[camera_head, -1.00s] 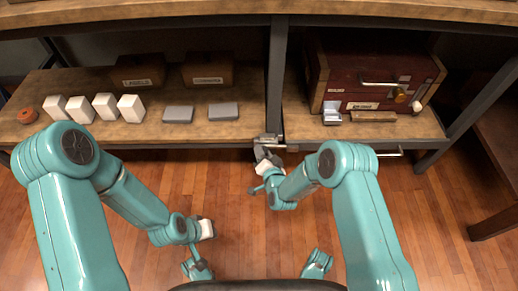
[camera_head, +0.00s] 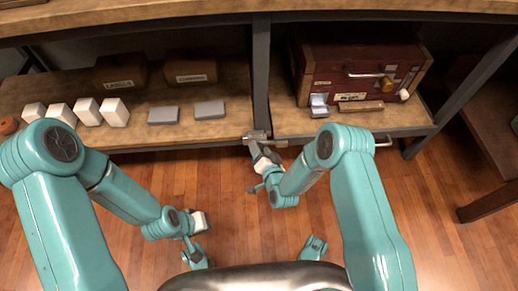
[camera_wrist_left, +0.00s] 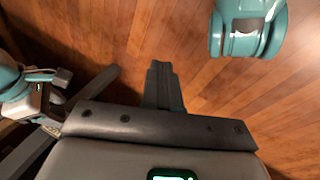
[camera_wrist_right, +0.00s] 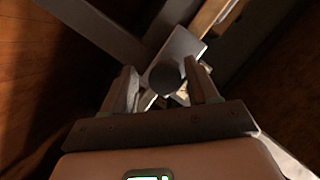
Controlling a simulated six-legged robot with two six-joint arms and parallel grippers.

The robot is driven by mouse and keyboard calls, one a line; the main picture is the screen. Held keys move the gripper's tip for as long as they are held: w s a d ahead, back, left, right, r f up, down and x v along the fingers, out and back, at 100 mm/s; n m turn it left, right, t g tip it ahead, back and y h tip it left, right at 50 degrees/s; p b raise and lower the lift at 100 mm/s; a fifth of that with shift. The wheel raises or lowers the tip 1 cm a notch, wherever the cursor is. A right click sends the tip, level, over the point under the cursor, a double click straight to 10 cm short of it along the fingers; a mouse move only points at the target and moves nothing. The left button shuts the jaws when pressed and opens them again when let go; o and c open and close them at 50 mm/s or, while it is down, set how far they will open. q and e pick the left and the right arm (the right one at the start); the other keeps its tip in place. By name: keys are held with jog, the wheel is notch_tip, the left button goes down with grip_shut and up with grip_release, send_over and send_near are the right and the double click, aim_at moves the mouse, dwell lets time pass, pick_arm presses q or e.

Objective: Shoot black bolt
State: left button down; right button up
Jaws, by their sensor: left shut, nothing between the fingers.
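The black bolt shows in the right wrist view as a dark round knob (camera_wrist_right: 167,78) in front of a grey metal plate (camera_wrist_right: 180,45). In the head view, the bolt's metal fitting (camera_head: 256,136) sits at the shelf's front edge by the upright post. My right gripper (camera_wrist_right: 163,82) is open, with one finger on each side of the knob and gaps showing beside it. I cannot tell whether it touches the knob. My left gripper (camera_wrist_left: 161,75) is shut and empty above the wooden floor, away from the bolt.
White blocks (camera_head: 88,111) and grey flat boxes (camera_head: 209,110) stand on the left shelf. A dark red chest (camera_head: 358,65) stands in the right bay. A metal bar handle (camera_head: 384,141) sticks out at the right front edge. The wooden floor (camera_head: 310,215) below is clear.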

jog(key=shift+a, duration=0.1)
pick_arm(q)
jog(key=s+r+g+p, duration=0.1)
jog(key=s+r+p, duration=0.2)
jog(key=r+p, duration=0.2)
jog(key=shift+s+d+r+p, duration=0.2)
jog(key=shift+d+r+p, duration=0.2)
jog(key=shift+p, duration=0.05)
pick_arm(e)
jog(key=v, duration=1.6)
jog(key=shift+s, duration=0.2)
jog(key=shift+r, duration=0.1)
